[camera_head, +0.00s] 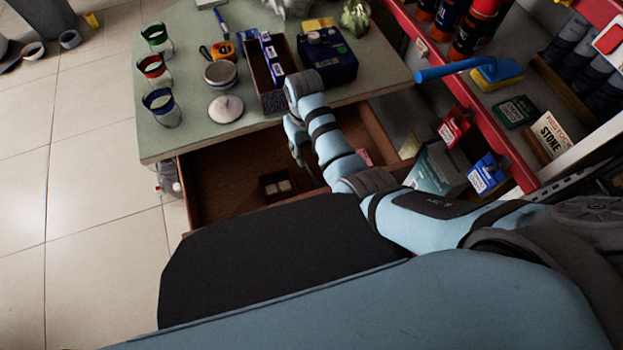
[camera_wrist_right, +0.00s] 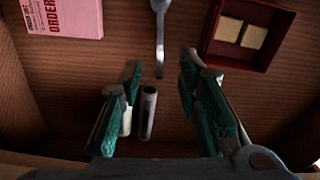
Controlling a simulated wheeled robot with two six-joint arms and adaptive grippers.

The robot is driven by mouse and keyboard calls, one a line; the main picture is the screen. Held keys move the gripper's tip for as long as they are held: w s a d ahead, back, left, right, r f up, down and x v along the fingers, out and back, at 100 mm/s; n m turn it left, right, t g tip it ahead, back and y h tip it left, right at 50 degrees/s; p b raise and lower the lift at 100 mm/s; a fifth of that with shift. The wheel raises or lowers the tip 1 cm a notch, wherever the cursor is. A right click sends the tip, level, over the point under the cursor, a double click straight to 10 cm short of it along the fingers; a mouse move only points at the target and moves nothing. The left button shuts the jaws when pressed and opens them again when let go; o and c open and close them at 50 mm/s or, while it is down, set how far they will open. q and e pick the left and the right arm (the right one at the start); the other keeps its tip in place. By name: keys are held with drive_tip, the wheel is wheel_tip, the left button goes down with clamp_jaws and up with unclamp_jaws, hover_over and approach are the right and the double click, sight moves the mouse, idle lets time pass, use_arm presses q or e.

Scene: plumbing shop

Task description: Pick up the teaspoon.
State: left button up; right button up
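In the right wrist view, a grey metal teaspoon (camera_wrist_right: 160,38) lies on the brown wooden drawer floor. Its bowl is at the top edge, partly cut off, and its handle points down toward my gripper. My right gripper (camera_wrist_right: 160,75) is open, with its teal-padded fingers apart and nothing held between them. The handle's end lies near the gap between the fingertips. In the head view my right gripper (camera_head: 297,140) reaches down into the open drawer (camera_head: 228,187) under the table. The teaspoon does not show in the head view. My left gripper is not in view.
A small grey tube (camera_wrist_right: 148,113) lies beside the left finger. A pink order pad (camera_wrist_right: 66,18) is left of the spoon, and a small dark red box (camera_wrist_right: 212,53) with cream blocks is right. The green tabletop (camera_head: 190,130) overhangs the drawer; shelves (camera_head: 440,70) stand at right.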

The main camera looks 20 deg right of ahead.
sight(307, 166)
wheel_tip(307, 166, down, 6)
drive_tip(key=b, duration=0.3)
drive_tip(key=shift+s+f, duration=0.1)
drive_tip(key=shift+f, duration=0.1)
drive_tip(key=shift+r, duration=0.1)
drive_tip(key=shift+c, duration=0.2)
clamp_jaws()
